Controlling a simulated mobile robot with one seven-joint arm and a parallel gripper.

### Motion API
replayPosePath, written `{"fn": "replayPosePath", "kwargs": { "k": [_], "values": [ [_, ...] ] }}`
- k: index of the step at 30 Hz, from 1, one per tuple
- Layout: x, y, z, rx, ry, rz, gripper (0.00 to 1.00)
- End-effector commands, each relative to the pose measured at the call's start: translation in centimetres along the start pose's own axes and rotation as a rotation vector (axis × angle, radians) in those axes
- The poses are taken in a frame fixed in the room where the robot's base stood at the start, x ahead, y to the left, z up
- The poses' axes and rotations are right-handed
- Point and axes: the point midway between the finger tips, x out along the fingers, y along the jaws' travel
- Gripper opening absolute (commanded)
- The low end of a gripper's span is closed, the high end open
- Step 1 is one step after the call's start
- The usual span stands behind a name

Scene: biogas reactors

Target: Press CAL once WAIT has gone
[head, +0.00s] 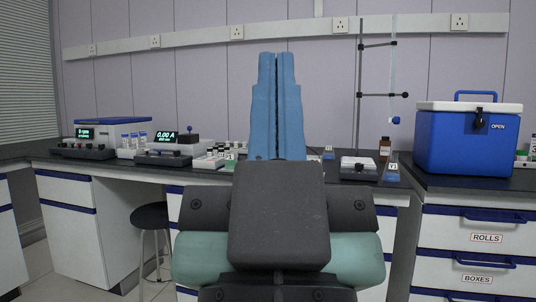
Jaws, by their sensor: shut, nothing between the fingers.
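My gripper (277,56) is in the middle of the view, its two blue fingers shut side by side with nothing between them. It points away from me towards the bench and hides the middle of it. I can make out neither a CAL button nor the word WAIT. A device with a lit display reading 0.00 A (165,137) stands on the bench left of my gripper. Another device with a lit display (85,133) stands farther left; its small text is hard to read. A pale device (358,167) stands right of my gripper, its face too small to read.
The dark bench top (408,172) runs across the view. A blue cool box (467,138) with a white lid stands at right. A thin stand (360,95) rises near a brown bottle (384,148). Vial racks (133,145) stand at left. A dark stool (151,216) is below the bench.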

Motion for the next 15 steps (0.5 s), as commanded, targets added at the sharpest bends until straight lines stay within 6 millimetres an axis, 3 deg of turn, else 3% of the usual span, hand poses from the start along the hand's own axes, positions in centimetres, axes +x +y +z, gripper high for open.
{"fn": "replayPosePath", "kwargs": {
  "k": [1, 15],
  "values": [
    [1.6, 0.0, -1.5, 0.0, 0.0, 0.0, 0.0],
    [12.7, 0.0, -12.1, 0.001, 0.001, -0.001, 0.0]
  ]
}}
